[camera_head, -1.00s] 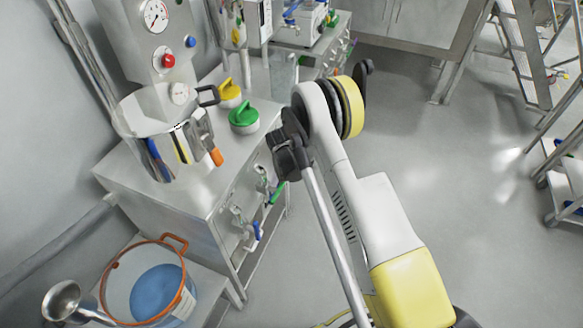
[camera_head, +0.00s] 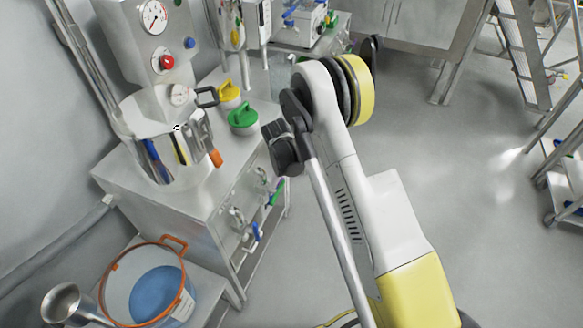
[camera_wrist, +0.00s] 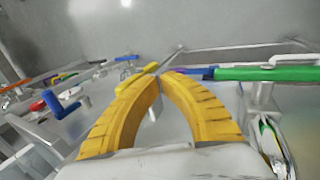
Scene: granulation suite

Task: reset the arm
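My gripper (camera_wrist: 161,77) shows in the wrist view as two curved yellow fingers. Their tips meet or almost meet, and I see nothing held between them. In the camera_head view my white and yellow arm is bent up in the middle, to the right of the steel bench; the fingers cannot be made out there. In the wrist view a green handle (camera_wrist: 265,74) lies right of the fingertips and a blue bent handle (camera_wrist: 62,103) to the left. Both look apart from the fingers, though the depth is hard to judge.
A steel bench (camera_head: 190,205) carries a vessel with gauges (camera_head: 165,140), a green-handled lid (camera_head: 243,118) and a yellow-handled one (camera_head: 229,93). An orange-rimmed bucket (camera_head: 112,268) and a metal scoop (camera_head: 62,301) stand lower left. Open floor (camera_head: 440,170) lies right; a ladder (camera_head: 522,50) stands beyond.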

